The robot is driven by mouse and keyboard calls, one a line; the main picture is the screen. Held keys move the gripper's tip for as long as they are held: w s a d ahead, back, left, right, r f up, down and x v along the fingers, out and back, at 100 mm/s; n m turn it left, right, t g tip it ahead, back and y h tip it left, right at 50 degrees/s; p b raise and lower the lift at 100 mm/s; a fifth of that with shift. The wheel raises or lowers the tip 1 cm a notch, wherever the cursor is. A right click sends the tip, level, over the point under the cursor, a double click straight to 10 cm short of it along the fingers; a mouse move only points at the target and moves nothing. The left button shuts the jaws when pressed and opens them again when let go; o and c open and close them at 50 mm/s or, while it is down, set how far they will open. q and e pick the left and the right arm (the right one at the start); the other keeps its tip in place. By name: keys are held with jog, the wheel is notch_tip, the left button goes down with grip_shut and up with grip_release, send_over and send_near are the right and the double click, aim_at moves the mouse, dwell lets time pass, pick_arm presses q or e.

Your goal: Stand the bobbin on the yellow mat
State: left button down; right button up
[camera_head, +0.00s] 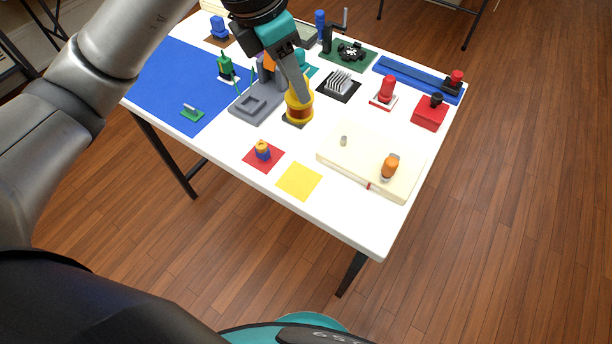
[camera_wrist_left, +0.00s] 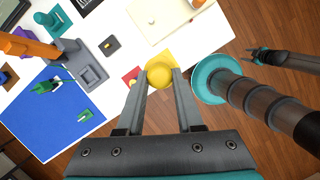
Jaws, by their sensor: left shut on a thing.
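The bobbin (camera_head: 299,107), yellow with a copper-orange winding, is upright in the jaws of my left gripper (camera_head: 297,92). In the left wrist view the bobbin (camera_wrist_left: 159,75) is a yellow round end between the two fingertips. It appears held above the table, in front of a small dark pad (camera_wrist_left: 110,45). The yellow mat (camera_head: 299,181) lies bare near the table's front edge; in the wrist view the bobbin hides much of that area. My right gripper (camera_wrist_left: 258,56) shows small at the right of the wrist view, too small to judge.
A red mat with a small blue and orange figure (camera_head: 262,152) lies left of the yellow mat. A cream box (camera_head: 365,160) with an orange-topped piece (camera_head: 390,167) stands to its right. A grey tray-like block (camera_head: 254,104) is left of the bobbin. White table is clear between bobbin and mats.

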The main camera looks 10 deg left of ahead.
pick_arm(q)
jog(key=shift+s+a+r, duration=0.1)
jog(key=shift+s, duration=0.3)
jog(key=shift+s+f, duration=0.15)
jog(key=shift+f, duration=0.15)
notch_tip(320, 180, down, 20)
jog(key=b, duration=0.3)
jog(key=shift+a+r+b, duration=0.1)
jog(key=shift+r+b, duration=0.15)
jog(key=shift+b, duration=0.15)
